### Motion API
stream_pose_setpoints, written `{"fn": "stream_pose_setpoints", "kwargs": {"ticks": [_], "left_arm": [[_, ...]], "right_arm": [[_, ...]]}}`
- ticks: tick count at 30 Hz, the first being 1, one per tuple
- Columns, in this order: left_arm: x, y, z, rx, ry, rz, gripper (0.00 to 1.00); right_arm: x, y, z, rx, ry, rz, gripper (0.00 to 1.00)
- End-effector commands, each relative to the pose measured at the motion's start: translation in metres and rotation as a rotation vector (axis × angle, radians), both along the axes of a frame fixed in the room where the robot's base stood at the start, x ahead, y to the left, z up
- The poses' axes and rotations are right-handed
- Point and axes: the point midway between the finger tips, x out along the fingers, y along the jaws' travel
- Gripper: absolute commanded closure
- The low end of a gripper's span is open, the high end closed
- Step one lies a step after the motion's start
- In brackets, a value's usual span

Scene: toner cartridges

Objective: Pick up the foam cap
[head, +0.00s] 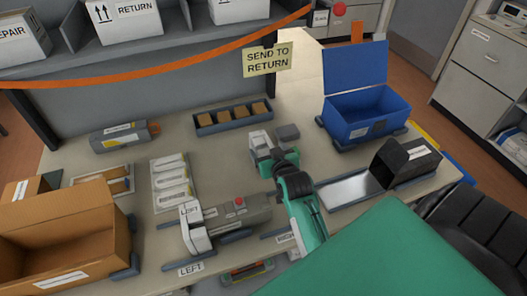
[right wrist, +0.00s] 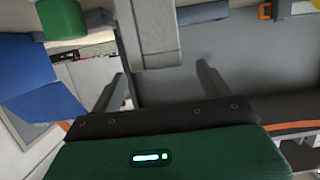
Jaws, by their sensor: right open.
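A pale, stepped foam cap (right wrist: 158,45) shows in the right wrist view, ahead of and between the two fingers of my right gripper (right wrist: 161,78). In the head view the pale foam cap (head: 259,139) is at the middle of the table, right by my right gripper (head: 273,153). The gripper is open. I cannot tell whether a finger touches the cap. Another white cap (head: 195,236) stands at the left end of a grey toner cartridge (head: 238,212), beside a LEFT label. My left gripper is not in view.
A dark tray (head: 205,128) with several tan blocks lies behind the cap. An open blue bin (head: 352,128) stands at the back right. A black holder (head: 400,160) is at the right. An open cardboard box (head: 60,225) fills the left front.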

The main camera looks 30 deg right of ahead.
Motion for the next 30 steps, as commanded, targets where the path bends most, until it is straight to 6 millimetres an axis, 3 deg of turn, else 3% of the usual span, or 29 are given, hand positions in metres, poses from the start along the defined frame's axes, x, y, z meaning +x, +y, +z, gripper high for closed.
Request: {"fn": "stream_pose_setpoints", "kwargs": {"ticks": [9,19,28,30], "left_arm": [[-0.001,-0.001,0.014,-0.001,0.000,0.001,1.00],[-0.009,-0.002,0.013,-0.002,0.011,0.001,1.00],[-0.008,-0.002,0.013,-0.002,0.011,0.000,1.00],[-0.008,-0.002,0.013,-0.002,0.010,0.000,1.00]], "right_arm": [[0.036,-0.010,-0.011,0.001,0.001,0.001,0.21],[0.041,-0.011,-0.014,0.001,0.000,0.000,0.21],[0.041,-0.011,-0.014,0.001,0.001,0.000,0.80],[0.041,-0.011,-0.014,0.001,0.000,0.000,0.80]]}}
